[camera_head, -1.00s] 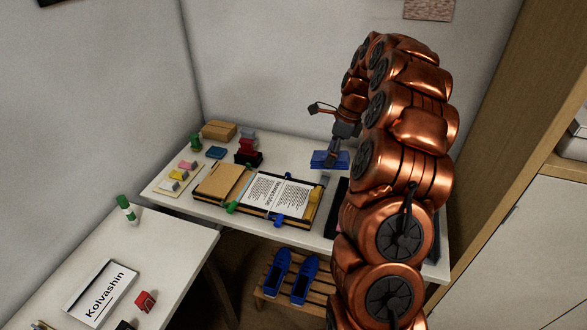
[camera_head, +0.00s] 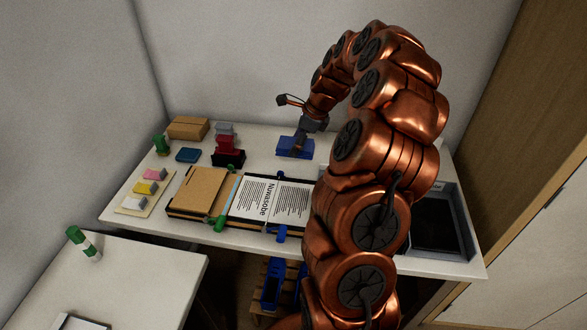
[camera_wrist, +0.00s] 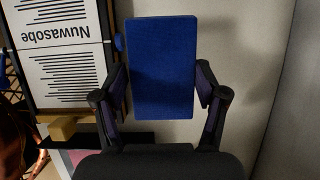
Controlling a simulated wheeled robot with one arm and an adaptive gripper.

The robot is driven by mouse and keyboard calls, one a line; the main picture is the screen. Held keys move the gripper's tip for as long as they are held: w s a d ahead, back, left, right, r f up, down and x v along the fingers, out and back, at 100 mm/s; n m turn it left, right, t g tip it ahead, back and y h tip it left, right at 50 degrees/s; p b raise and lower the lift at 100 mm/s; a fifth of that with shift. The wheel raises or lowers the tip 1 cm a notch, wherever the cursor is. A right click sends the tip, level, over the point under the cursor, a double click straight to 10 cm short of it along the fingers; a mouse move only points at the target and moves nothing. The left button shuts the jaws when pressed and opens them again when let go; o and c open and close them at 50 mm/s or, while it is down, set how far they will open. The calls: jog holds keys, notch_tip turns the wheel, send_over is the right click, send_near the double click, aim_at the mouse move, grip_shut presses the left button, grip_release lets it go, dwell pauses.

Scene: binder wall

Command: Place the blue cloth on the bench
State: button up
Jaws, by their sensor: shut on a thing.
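The blue cloth (camera_head: 294,147), a flat folded rectangular block, is between the fingers of my gripper (camera_head: 302,136), over the back of the white bench (camera_head: 378,158). In the wrist view the blue cloth (camera_wrist: 164,70) fills the space between the two dark fingers of my gripper (camera_wrist: 164,95), which is shut on it. Pale surface shows around the cloth. I cannot tell whether its underside touches the bench top. My arm hides part of the bench's right half.
An open binder (camera_head: 262,200) lies left of my arm. A red and black stamp (camera_head: 229,150), cardboard box (camera_head: 188,127), blue pad (camera_head: 188,155) and note board (camera_head: 146,191) stand farther left. A dark tray (camera_head: 437,225) is at right.

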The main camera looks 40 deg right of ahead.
aim_at(292, 170)
notch_tip(292, 170, down, 8)
jog(key=shift+a+f+p, duration=0.15)
jog(key=shift+f+p, duration=0.05)
jog(key=shift+p, duration=0.35)
jog(key=o, duration=1)
